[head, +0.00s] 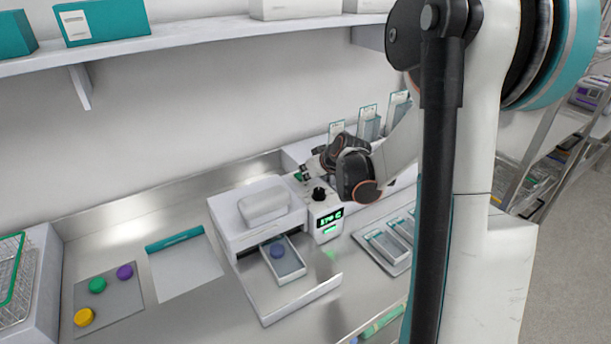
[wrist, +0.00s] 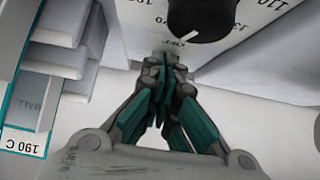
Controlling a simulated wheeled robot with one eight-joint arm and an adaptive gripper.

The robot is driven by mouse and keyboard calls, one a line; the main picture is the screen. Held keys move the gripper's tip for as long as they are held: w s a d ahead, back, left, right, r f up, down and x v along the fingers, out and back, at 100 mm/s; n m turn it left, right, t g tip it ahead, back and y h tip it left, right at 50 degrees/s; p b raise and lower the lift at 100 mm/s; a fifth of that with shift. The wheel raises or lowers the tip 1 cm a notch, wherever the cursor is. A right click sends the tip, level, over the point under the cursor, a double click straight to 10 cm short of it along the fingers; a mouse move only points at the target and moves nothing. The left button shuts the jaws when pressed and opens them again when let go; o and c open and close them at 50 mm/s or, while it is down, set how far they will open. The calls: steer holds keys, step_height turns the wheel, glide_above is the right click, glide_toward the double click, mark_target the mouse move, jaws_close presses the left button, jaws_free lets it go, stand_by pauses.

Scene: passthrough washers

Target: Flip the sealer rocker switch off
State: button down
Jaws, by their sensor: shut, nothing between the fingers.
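The sealer (head: 255,235) is a white machine on the steel counter, with a control box at its right. The box has a lit green display (head: 329,218) that seems to read about 170 C, and a black knob (head: 319,193) on top. The knob also shows in the wrist view (wrist: 200,16), with dial numbers around it. My gripper (wrist: 165,62) is shut and empty, its teal-and-grey fingers together beside the knob, near a small OFF mark. In the head view my gripper (head: 303,173) is behind the knob. I cannot make out the rocker switch; the fingers may hide it.
An open drawer (head: 322,290) with a small tray and blue disc sticks out in front of the sealer. A grey tray of pouches (head: 377,262) lies at the right. Card holders (head: 369,125) stand behind. A mat with coloured discs (head: 80,325) is at left.

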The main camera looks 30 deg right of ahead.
steer(key=shift+s+f+t+b, duration=0.25)
steer(key=shift+t+b, duration=0.25)
steer(key=shift+b, duration=0.15)
